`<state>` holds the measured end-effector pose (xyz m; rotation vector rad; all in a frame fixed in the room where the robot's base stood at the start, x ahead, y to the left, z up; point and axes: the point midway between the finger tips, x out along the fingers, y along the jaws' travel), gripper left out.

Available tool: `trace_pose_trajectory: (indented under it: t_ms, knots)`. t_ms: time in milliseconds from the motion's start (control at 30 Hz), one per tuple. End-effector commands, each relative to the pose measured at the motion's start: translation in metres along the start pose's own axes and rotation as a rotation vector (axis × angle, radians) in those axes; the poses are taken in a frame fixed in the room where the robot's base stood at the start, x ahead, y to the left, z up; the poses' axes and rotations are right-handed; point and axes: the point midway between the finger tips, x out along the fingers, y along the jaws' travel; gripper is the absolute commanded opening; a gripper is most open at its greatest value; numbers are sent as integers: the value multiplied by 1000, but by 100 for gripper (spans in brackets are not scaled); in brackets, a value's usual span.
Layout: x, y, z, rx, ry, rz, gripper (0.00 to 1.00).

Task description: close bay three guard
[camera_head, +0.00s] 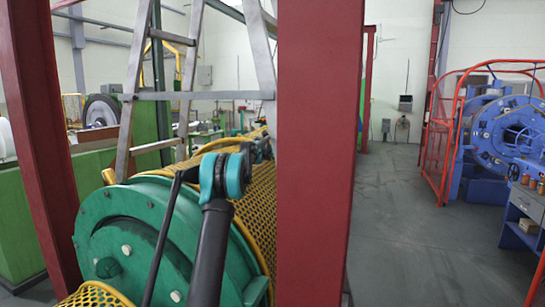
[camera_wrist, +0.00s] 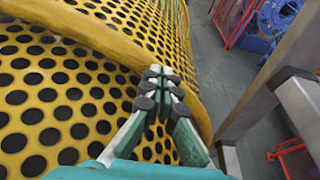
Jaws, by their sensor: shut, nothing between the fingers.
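A yellow perforated guard (camera_head: 255,205) curves over the green strander body (camera_head: 115,235) in the head view. In the wrist view a large yellow guard panel (camera_wrist: 60,95) with round dark holes fills the left side, with a smooth yellow rim (camera_wrist: 85,35) across it. I cannot tell which bay number this panel belongs to. My gripper (camera_wrist: 160,75) is shut and empty, its fingertips over the panel close to the rim. I cannot tell whether they touch it. In the head view my arm hides part of the strander, and my gripper is not clearly visible.
A red post (camera_head: 315,160) stands close in front, hiding part of the strander. A metal ladder (camera_head: 135,95) stands behind my arm. Grey metal bars (camera_wrist: 265,95) run close right of my gripper. Open floor (camera_head: 405,220) lies right, before a blue machine (camera_head: 505,130) with red guard frame.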

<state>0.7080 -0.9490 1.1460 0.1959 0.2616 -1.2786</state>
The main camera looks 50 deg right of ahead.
Motion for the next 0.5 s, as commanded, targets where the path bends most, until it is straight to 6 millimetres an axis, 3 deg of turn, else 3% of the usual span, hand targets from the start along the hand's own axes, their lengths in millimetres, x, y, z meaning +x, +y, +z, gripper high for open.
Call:
trace_pose_trajectory:
  t_ms: [200, 500]
  knots:
    - [28, -1, 8, 1, -1, 0, 0]
    - [50, 0, 16, 0, 0, 0, 0]
